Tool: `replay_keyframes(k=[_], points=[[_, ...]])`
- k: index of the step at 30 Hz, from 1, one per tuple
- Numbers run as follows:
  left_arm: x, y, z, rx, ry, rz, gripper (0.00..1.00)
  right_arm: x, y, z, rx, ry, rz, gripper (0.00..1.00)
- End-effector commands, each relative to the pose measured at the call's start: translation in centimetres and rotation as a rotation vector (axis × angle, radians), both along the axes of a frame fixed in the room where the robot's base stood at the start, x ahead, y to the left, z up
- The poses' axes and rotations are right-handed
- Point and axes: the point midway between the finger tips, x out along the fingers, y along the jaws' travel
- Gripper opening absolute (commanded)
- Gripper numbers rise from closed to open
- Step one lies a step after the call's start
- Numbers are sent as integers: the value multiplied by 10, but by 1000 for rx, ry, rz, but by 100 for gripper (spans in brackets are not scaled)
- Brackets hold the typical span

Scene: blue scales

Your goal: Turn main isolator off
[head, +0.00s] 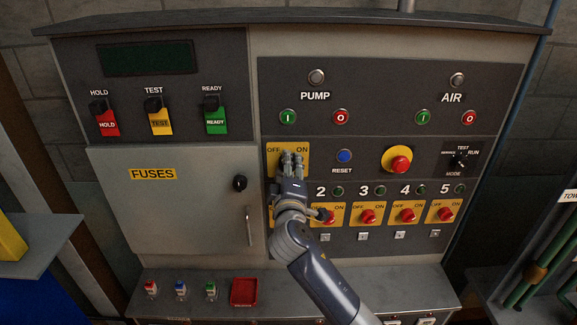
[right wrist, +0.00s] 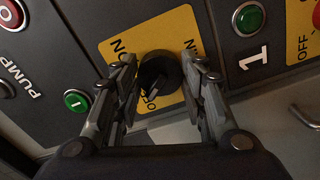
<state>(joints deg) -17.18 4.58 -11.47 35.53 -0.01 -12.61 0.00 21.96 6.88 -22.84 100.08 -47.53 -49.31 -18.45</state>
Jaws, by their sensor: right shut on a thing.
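The main isolator is a black rotary knob (right wrist: 160,76) on a yellow plate (head: 274,152) marked OFF on the left and ON on the right. In the head view my right gripper (head: 291,158) covers the knob. In the right wrist view the knob sits between the two fingers of my right gripper (right wrist: 160,68), which is shut on it. The yellow plate (right wrist: 112,48) shows ON and OFF beside the knob there. My left gripper is not in view.
A blue reset button (head: 344,156) and a yellow-ringed red button (head: 400,163) are to the right. Numbered red switches (head: 368,216) on yellow plates line the row below. The closed fuses door (head: 170,220) is at the left. A shelf (head: 330,285) juts out below.

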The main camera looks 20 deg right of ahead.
Motion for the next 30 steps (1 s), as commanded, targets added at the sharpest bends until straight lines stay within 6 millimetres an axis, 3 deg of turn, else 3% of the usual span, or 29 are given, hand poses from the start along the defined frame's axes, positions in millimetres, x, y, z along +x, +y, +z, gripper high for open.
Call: replay_keyframes(k=[9, 26, 27, 29, 30], points=[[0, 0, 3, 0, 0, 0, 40, 0, 0, 1, -118, 32, 2, 15], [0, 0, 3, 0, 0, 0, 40, 0, 0, 0, -143, 40, 1, 15], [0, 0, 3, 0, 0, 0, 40, 0, 0, 0, -143, 40, 1, 48], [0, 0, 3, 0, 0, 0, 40, 0, 0, 0, -142, 39, 1, 59], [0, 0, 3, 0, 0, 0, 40, 0, 0, 0, -142, 39, 1, 59]])
